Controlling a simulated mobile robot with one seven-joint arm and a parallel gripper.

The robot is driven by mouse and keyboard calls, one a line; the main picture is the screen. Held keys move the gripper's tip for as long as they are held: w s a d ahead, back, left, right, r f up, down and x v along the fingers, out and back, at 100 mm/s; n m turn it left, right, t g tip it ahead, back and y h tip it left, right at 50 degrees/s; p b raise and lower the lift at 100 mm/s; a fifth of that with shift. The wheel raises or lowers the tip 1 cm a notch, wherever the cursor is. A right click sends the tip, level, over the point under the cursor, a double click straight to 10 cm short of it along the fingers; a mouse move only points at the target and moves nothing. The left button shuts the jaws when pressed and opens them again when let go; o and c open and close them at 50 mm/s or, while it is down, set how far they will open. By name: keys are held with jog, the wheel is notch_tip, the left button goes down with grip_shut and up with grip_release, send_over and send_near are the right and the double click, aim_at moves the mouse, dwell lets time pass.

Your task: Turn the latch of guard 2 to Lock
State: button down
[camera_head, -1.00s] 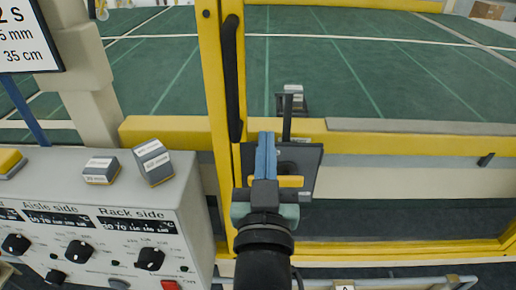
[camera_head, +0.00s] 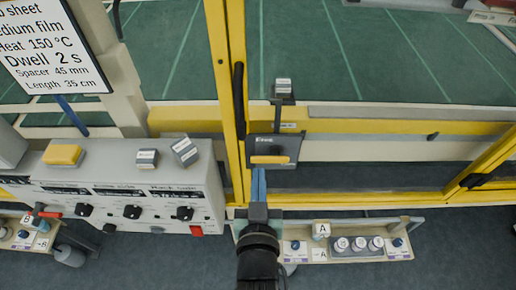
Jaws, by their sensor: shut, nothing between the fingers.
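The guard latch (camera_head: 272,150) is a dark plate on the yellow guard frame, with a yellow handle (camera_head: 269,160) lying across its lower part. The word above the handle is too small to read for sure. A dark lever and a small pale label (camera_head: 283,86) stand above the plate. I cannot read which guard number this is. My gripper (camera_head: 259,172) is shut and empty, its blue fingers just below the yellow handle in the picture. I cannot tell whether they touch the plate.
A grey control panel (camera_head: 140,205) with knobs stands at left, carrying a yellow block (camera_head: 63,154) and two grey blocks. A low shelf (camera_head: 345,255) with several small rolls is at lower right. Yellow guard posts (camera_head: 228,90) stand beside the latch. A sign (camera_head: 50,45) hangs upper left.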

jog(key=shift+s+p, duration=0.35)
jog(key=shift+s, duration=0.25)
jog(key=p, duration=0.2)
send_over(259, 163)
jog(key=v, duration=0.2)
notch_tip(259, 163, down, 3)
jog(key=shift+r, duration=0.15)
notch_tip(259, 163, down, 3)
jog(key=shift+s+r, duration=0.15)
jog(key=shift+f+p, duration=0.35)
jog(key=shift+f, duration=0.4)
jog(key=shift+f, duration=0.1)
jog(key=shift+f+b, duration=0.1)
jog(key=shift+b, duration=0.4)
